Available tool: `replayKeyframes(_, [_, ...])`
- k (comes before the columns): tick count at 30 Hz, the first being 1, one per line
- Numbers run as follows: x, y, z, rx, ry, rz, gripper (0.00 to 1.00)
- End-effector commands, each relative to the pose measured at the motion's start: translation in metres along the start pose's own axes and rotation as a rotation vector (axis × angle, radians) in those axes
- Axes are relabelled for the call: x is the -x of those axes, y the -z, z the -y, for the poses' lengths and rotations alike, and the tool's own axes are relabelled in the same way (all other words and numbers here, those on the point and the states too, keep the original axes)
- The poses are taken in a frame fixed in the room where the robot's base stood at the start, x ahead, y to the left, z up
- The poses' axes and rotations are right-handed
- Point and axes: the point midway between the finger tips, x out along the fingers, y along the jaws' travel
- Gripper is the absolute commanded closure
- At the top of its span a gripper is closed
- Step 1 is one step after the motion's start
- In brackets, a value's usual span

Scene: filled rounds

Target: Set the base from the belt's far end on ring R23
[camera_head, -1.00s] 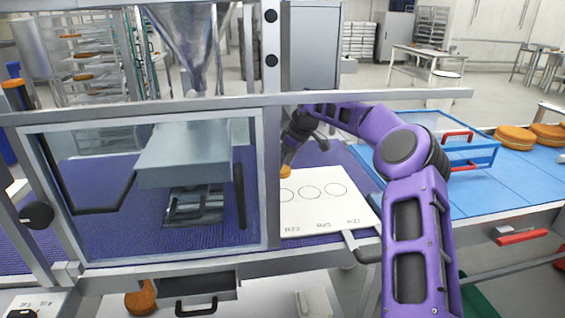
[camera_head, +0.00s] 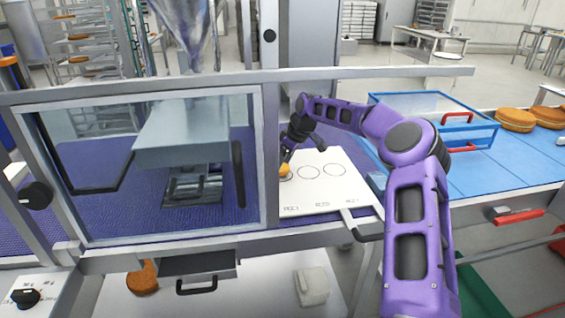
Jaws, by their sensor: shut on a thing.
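A white board (camera_head: 312,195) lies on the purple belt beside the glazed guard. It carries a row of three printed rings: a right ring (camera_head: 335,169), a middle ring (camera_head: 307,172) and a left ring partly covered by the base. Labels are printed along the near edge, too small to read surely. My gripper (camera_head: 288,160) is shut on a small orange-brown base (camera_head: 286,171). The base is at the left ring, at the board's left edge. I cannot tell whether it touches the board. The fingertips are small and partly hidden.
The guard frame (camera_head: 270,170) stands close left of my gripper, with a metal hopper (camera_head: 188,35) above. A clear blue-edged box (camera_head: 435,120) stands to the right on a blue belt (camera_head: 510,165) with several large round cakes (camera_head: 515,120). Another round (camera_head: 142,278) lies below.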

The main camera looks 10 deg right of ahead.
Motion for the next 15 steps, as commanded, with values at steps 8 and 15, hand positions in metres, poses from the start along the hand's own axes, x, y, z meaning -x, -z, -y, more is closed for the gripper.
replayKeyframes(8, [-0.0006,-0.0002,0.0001,0.000,0.000,0.000,0.49])
replayKeyframes(15, [-0.0048,-0.0018,0.0002,0.001,0.000,0.000,0.49])
